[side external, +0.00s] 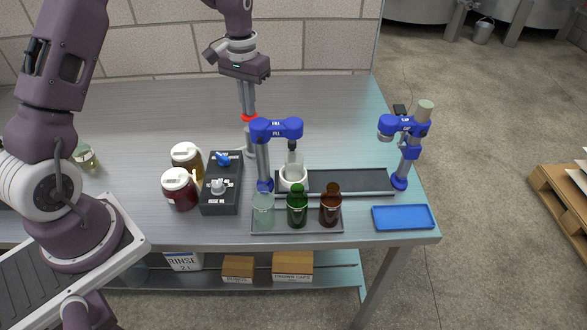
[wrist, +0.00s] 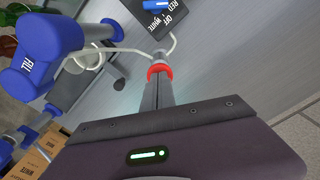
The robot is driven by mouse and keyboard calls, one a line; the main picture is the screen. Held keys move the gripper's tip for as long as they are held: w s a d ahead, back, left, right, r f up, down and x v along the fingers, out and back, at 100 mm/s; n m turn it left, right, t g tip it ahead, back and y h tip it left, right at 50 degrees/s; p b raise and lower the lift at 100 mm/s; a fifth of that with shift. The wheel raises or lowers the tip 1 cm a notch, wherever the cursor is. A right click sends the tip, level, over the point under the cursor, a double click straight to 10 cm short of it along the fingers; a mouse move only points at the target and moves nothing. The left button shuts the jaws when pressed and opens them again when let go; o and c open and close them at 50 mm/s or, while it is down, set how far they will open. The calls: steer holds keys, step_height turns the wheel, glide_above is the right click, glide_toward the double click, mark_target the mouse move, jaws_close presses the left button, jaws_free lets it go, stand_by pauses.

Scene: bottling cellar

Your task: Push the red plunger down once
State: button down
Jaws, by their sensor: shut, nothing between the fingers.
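The red plunger (side external: 250,117) is a small red disc on a pale upright stem, behind the blue filling stand on the steel table. My gripper (side external: 249,111) points straight down over it, shut and empty, with its fingertips at the red top. In the wrist view the red plunger (wrist: 160,70) shows just past the tips of my closed fingers (wrist: 158,82), which hide part of it. I cannot tell whether the fingertips touch it or stop just above. A thin pale tube runs from near its base toward the filling stand.
The blue filling stand (side external: 277,129) stands close in front, with a white cup (side external: 293,179) below it. A black control box (side external: 222,195) and two jars (side external: 181,189) are at the left. Several bottles stand on a front tray (side external: 297,230). A blue capping stand (side external: 403,126) is at the right. The table behind is clear.

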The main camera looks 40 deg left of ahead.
steer(key=shift+f, duration=0.95)
steer(key=shift+r, duration=1.8)
steer(key=shift+r, duration=2.5)
steer(key=shift+r, duration=0.1)
